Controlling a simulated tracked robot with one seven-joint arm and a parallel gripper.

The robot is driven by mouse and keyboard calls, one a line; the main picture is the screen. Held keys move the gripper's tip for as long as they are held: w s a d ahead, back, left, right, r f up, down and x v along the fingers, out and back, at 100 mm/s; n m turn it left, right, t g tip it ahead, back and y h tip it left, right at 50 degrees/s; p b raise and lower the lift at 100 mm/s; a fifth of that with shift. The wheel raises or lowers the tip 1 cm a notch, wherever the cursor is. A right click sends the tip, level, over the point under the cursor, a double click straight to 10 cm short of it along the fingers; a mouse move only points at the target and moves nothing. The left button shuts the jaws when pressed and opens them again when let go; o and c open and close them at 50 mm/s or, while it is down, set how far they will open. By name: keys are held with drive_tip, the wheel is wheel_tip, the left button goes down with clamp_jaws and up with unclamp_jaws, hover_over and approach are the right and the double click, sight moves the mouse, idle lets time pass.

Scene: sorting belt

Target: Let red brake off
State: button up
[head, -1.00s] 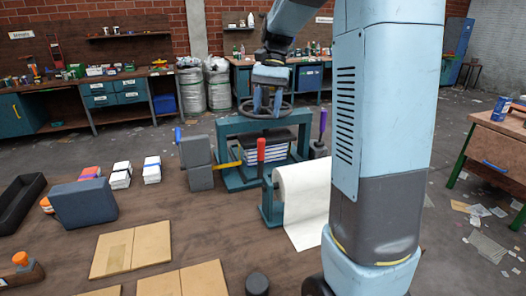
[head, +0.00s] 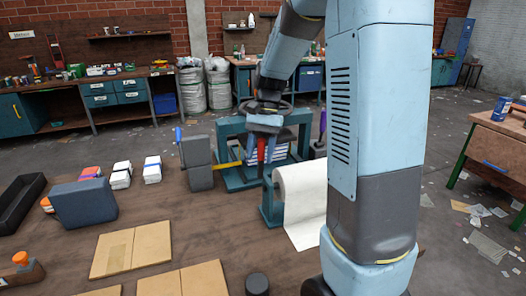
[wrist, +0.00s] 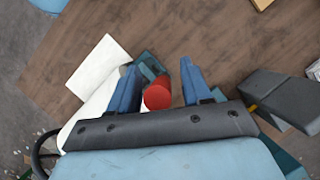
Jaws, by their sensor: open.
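The red brake handle (head: 261,154) stands upright at the left end of the paper roll's teal stand (head: 272,212). My gripper (head: 262,152) is open and points down over the handle. In the head view its blue fingers flank the handle's upper part. In the wrist view the handle's round red top (wrist: 158,94) lies between the two open fingers (wrist: 157,75), nearer the left one, with gaps on both sides. The white paper roll (head: 302,188) hangs a sheet toward the front; it also shows in the wrist view (wrist: 100,68).
A teal press (head: 232,128) with a handwheel stands behind my gripper. Grey blocks (head: 197,160) with a yellow bar are close on the left. A purple handle (head: 322,121) is on the right. Tan boards (head: 130,250) lie in front, with bare table between.

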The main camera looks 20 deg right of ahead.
drive_tip(key=shift+c, duration=0.5)
clamp_jaws()
